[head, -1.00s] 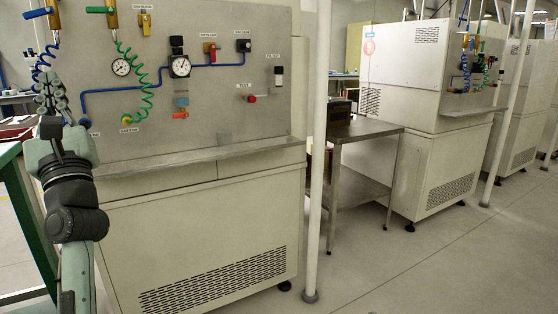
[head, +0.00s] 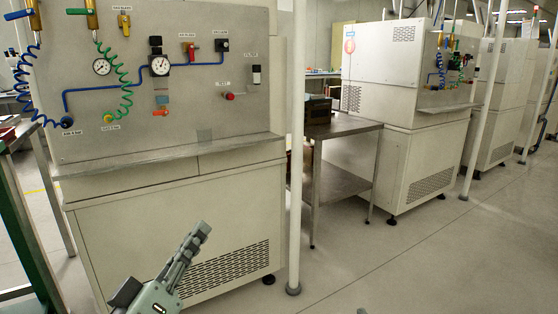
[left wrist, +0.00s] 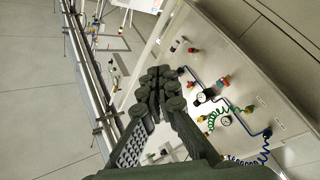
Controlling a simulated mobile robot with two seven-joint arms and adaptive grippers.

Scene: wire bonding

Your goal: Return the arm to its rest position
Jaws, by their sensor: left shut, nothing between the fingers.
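My left gripper (head: 203,230) is low in the head view, left of centre, in front of the lower cabinet of the test panel. Its grey fingers point up and to the right. The fingers are closed together with nothing between them. It also shows in the left wrist view (left wrist: 160,80), where the fingertips meet and touch nothing. Most of the left arm is below the head view's edge. A tiny grey piece at the bottom edge, right of centre, may be the tip of my right gripper (head: 362,311); its fingers cannot be made out.
The test panel (head: 200,110) carries gauges, valves and blue and green coiled hoses above a metal ledge (head: 170,149). A white post (head: 297,150) stands at its right. A metal side table (head: 345,128) and a second machine (head: 400,75) stand beyond. A green bench (head: 22,215) is at left. Floor at right is clear.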

